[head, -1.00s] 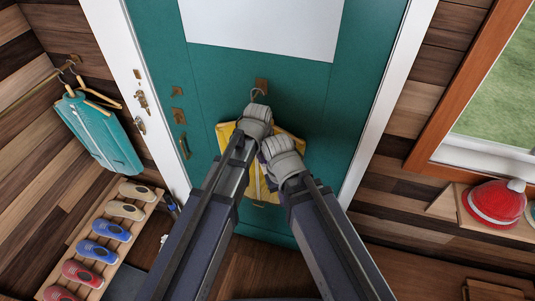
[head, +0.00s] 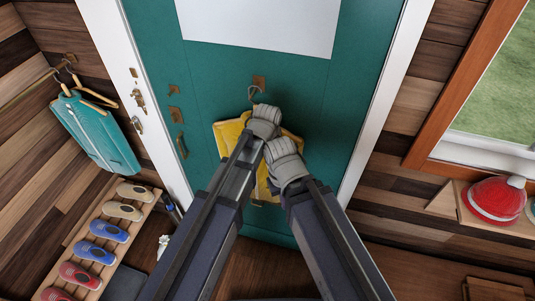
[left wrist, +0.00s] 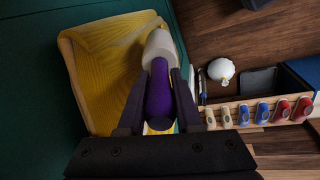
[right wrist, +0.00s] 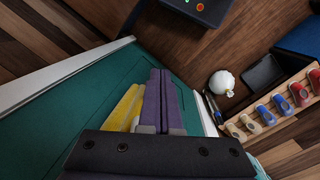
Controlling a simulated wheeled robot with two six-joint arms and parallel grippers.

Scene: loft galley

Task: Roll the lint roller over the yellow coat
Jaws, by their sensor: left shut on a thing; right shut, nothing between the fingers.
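The yellow coat (head: 229,136) hangs from a hook on the teal door, partly hidden behind both my grippers. It also shows in the left wrist view (left wrist: 100,65) and as a strip in the right wrist view (right wrist: 125,108). My left gripper (head: 266,116) is shut on the purple handle of the lint roller (left wrist: 159,90). The white roller head overlaps the coat's right edge in the left wrist view; I cannot tell whether it touches. My right gripper (head: 284,150) is shut and empty in front of the coat, just beside the left one.
A teal garment (head: 97,130) hangs on a rail at the left. A shoe rack (head: 70,240) with several shoes stands below it. A red dome (head: 494,200) sits on a shelf at the right. A white round object (left wrist: 221,70) lies on the floor.

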